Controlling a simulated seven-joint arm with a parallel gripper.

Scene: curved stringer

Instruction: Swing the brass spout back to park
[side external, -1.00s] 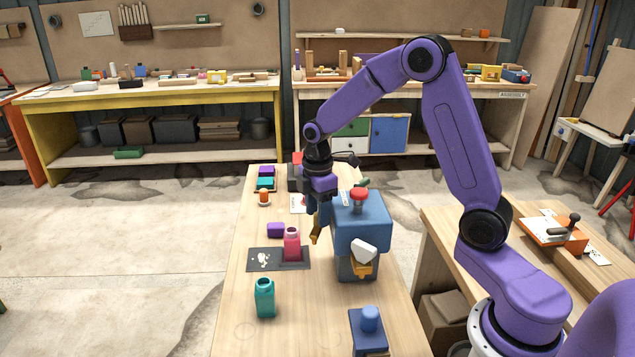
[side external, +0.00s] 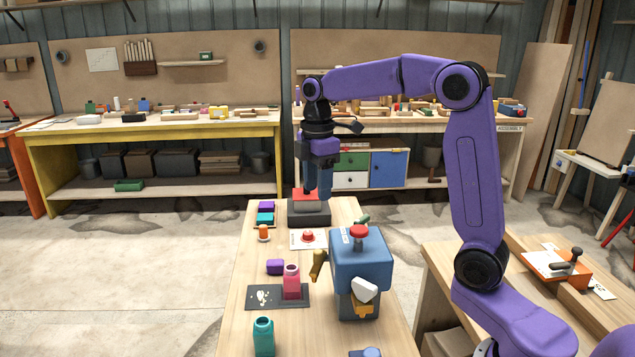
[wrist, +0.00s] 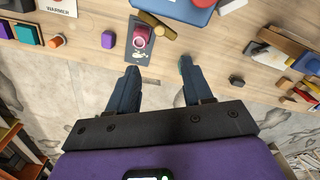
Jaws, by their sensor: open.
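The brass spout (side external: 318,264) sticks out from the left side of the blue machine (side external: 360,262), its end pointing down. It also shows in the wrist view (wrist: 157,25), close beside the pink bottle (wrist: 142,40). The pink bottle (side external: 291,284) stands upright on a dark mat (side external: 262,297), left of the spout in the side view. My gripper (side external: 317,186) is raised behind and above the spout, clear of it, fingers pointing down. In the wrist view its two fingers (wrist: 158,72) are apart with nothing between them.
A purple block (side external: 275,267), an orange piece (side external: 264,232) and a teal bottle (side external: 264,337) stand along the left.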

